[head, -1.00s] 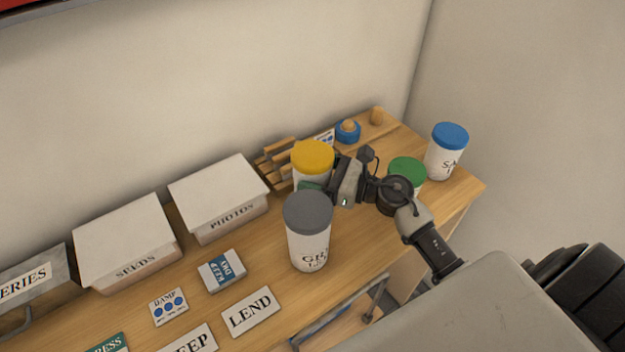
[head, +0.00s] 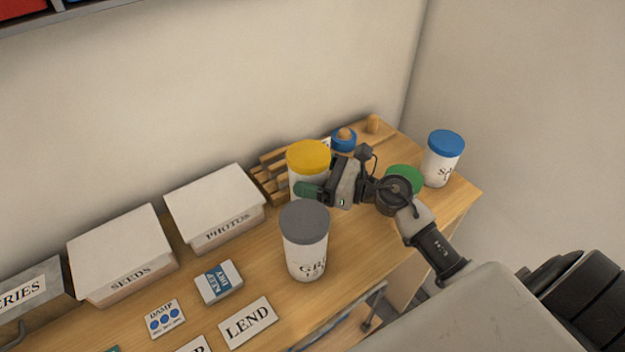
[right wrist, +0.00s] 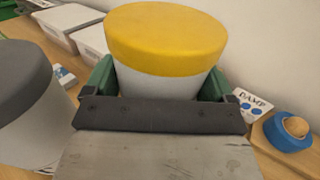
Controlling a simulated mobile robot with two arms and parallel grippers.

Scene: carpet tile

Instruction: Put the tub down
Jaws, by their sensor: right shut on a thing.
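A white tub with a yellow lid (head: 308,155) is in my right gripper (head: 318,190), near the back of the wooden desk. The right gripper is shut on it, with green finger pads on both sides of its body. The right wrist view shows the yellow lid (right wrist: 165,38) upright between the pads. The tub's base is hidden, so I cannot tell whether it touches the desk. A grey-lidded tub (head: 305,245) stands in front of it. My left gripper is not in view.
A green-lidded tub (head: 404,178) is partly behind my right arm, and a blue-lidded tub (head: 443,160) stands farther right. A wooden rack (head: 268,180) and blue ring (head: 343,140) are behind. Boxes, signs and cards occupy the desk's left.

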